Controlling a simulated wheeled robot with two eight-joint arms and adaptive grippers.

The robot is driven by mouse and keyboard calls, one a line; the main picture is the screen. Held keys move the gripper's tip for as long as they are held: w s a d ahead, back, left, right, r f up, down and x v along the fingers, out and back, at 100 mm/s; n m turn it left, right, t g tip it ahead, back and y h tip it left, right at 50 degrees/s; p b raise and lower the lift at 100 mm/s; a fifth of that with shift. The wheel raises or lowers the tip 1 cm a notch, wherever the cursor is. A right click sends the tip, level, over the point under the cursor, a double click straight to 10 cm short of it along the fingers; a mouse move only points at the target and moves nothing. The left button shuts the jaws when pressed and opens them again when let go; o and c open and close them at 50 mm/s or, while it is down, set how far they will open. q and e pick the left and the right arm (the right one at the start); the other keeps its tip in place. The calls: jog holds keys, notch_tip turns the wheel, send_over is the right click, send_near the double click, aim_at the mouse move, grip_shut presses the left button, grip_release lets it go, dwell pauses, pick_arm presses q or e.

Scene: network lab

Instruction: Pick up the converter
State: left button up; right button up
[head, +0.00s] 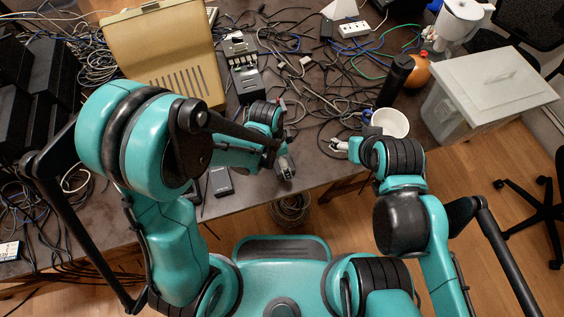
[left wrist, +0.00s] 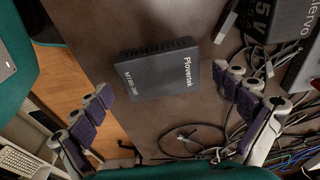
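The converter (left wrist: 160,70) is a small dark box with white lettering, "Plovertek". In the left wrist view it lies near the table's front edge, between the spread fingers of my left gripper (left wrist: 164,84) and beyond their tips. Gaps show on both sides of it, so it looks untouched.
Loose cables (head: 320,85) cover much of the table. A dark power supply (left wrist: 275,18) stands beyond the converter. A white cup (head: 390,123), a black bottle (head: 395,80) and a grey bin (head: 485,92) are at the right. A small black device (head: 221,181) lies near the front edge.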

pick_arm(q)
jog(key=c, duration=1.2)
jog(key=shift+o, duration=0.2)
